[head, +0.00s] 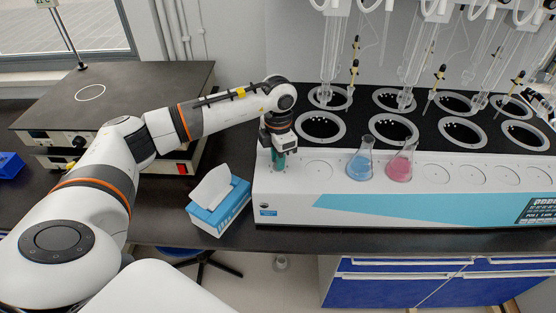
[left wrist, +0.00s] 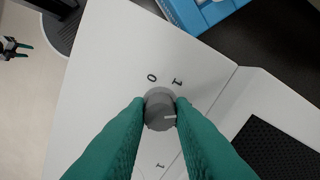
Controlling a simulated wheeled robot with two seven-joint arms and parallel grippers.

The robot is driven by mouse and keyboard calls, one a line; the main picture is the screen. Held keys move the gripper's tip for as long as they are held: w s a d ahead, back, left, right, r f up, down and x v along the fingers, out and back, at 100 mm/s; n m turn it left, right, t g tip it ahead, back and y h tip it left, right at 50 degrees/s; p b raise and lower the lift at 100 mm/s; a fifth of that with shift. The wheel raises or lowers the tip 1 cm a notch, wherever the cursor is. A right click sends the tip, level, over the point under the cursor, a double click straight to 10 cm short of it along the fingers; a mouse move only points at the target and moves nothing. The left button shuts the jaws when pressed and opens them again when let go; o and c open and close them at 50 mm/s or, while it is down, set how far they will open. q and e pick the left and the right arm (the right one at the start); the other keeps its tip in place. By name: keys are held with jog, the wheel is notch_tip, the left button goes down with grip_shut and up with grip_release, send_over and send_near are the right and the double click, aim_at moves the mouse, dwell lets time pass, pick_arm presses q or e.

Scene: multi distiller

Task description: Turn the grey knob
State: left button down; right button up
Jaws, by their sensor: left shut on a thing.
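The grey knob (left wrist: 159,110) is round and sits on the white face of the distiller (head: 300,190). A pale mark on it points right in the left wrist view. Characters like 0 and 1 are printed around it. My left gripper (head: 278,168) points down at the distiller's left end and hides the knob in the head view. Its green fingertips (left wrist: 160,104) are on both sides of the knob, shut on it.
A blue flask (head: 361,165) and a pink flask (head: 400,167) stand on the distiller, right of my left gripper. A tissue box (head: 227,212) is on the dark bench to the left. A black-topped hotplate (head: 150,95) stands behind my left arm.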

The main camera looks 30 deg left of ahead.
pick_arm(q)
jog(key=n+b, duration=0.1)
jog(key=n, duration=0.4)
jog(key=shift+n, duration=0.4)
jog(key=n+b, duration=0.1)
jog(key=n, duration=0.9)
jog(key=shift+r+n, duration=0.1)
jog(key=shift+n, duration=0.3)
jog(key=shift+w+n, duration=0.1)
jog(key=shift+n, duration=1.7)
jog(key=c, duration=1.3)
grip_release()
jog(key=shift+o, duration=0.2)
